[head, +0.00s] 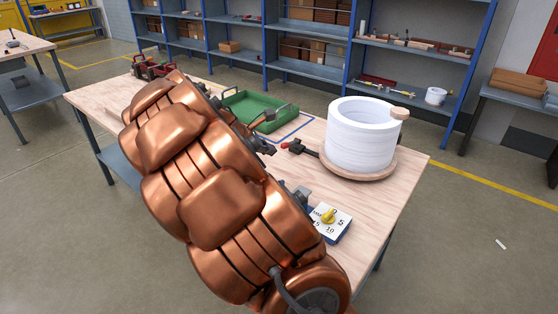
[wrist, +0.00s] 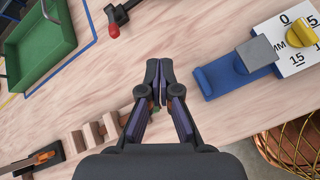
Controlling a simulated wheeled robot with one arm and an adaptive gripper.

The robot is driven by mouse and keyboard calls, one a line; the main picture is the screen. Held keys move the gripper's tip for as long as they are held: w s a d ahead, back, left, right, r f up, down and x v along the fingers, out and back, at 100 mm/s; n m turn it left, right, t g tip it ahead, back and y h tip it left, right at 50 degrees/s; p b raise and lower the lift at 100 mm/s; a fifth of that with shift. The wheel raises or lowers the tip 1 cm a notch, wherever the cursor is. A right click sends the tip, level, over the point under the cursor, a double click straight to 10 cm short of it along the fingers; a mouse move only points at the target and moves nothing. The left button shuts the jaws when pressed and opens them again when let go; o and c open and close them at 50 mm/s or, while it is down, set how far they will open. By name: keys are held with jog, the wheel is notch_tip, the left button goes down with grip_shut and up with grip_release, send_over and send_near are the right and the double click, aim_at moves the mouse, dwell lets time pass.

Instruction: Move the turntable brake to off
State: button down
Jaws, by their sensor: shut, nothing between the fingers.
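The turntable is a round wooden disc (head: 388,168) on the right of the bench, with a stack of white rings (head: 360,140) on it. The brake lever (head: 306,150) is dark with a red knob (head: 287,146) and sticks out to the left of the disc. In the wrist view the red knob (wrist: 113,31) and part of the dark lever (wrist: 122,13) show at the top, ahead and left of my gripper. My gripper (wrist: 159,75) is shut and empty above the bench, apart from the lever. In the head view my copper arm hides most of it.
A green tray (wrist: 30,50) lies at the upper left. Wooden blocks (wrist: 93,134) stand at the lower left. The bench (head: 405,165) is bare between these.

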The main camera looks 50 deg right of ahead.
aim_at(290, 143)
jog(key=shift+w+d+f+n+t+h+b, duration=0.35)
jog(key=shift+w+d+f+n, duration=0.95)
jog(key=shift+d+f, duration=0.9)
jog(key=shift+w+d+f+n+t+h+b, duration=0.15)
jog(key=shift+w+d+f+n+b, duration=0.5)
jog(key=shift+w+d+f, duration=1.5)
jog(key=shift+w+d+f+n+t+h+b, duration=0.25)
jog(key=shift+w+d+f+n, duration=0.85)
jog(key=shift+d+f, duration=1.1)
jog(key=shift+s+d+r, duration=0.1)
jog(key=shift+d+r, duration=0.25)
jog(key=shift+r, duration=0.05)
jog(key=shift+r+p, duration=0.15)
jog(key=shift+p, duration=0.2)
